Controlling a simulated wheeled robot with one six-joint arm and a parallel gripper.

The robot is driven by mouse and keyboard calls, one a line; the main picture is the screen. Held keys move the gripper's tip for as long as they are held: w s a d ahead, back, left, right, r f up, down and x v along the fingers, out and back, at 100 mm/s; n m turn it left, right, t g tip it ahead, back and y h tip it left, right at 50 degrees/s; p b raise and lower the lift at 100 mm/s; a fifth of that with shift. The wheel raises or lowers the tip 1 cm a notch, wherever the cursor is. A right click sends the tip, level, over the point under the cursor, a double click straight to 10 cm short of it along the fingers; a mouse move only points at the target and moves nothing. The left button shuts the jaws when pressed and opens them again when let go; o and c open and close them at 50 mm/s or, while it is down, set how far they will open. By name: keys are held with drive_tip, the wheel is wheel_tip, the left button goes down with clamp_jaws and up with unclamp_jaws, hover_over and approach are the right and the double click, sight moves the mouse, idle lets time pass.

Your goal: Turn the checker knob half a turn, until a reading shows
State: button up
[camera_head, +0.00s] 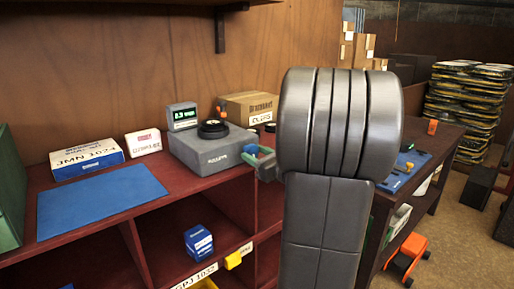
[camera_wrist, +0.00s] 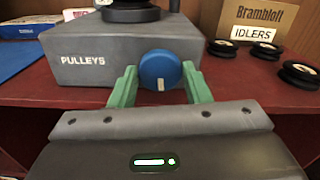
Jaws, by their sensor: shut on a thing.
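The checker is a grey box (camera_head: 208,152) on the dark red bench, and its front, lettered PULLEYS (camera_wrist: 90,62), shows in the wrist view. Its small display (camera_head: 183,116) is lit with green characters, seemingly starting 8.3. A black pulley (camera_head: 213,129) sits on top of the box. The round blue knob (camera_wrist: 160,69) is on the box's front, its white mark pointing down in the wrist view. My gripper (camera_wrist: 158,84) has its green fingers on either side of the knob, shut on it. In the head view my arm partly hides the gripper (camera_head: 259,158).
A cardboard box labelled IDLERS (camera_wrist: 264,27) stands behind right, with several black pulleys (camera_wrist: 299,75) before it. Open shelves are below.

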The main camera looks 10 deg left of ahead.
drive_tip(key=shift+m+p, duration=0.65)
drive_tip(key=shift+m, duration=0.25)
drive_tip(key=shift+f, duration=0.1)
drive_tip(key=o, duration=1)
drive_tip(key=b+v, duration=0.1)
drive_tip(key=v, duration=1.2)
drive_tip(key=shift+s+d, duration=0.25)
drive_tip(key=shift+d, duration=0.05)
drive_tip(key=shift+w+a, duration=0.1)
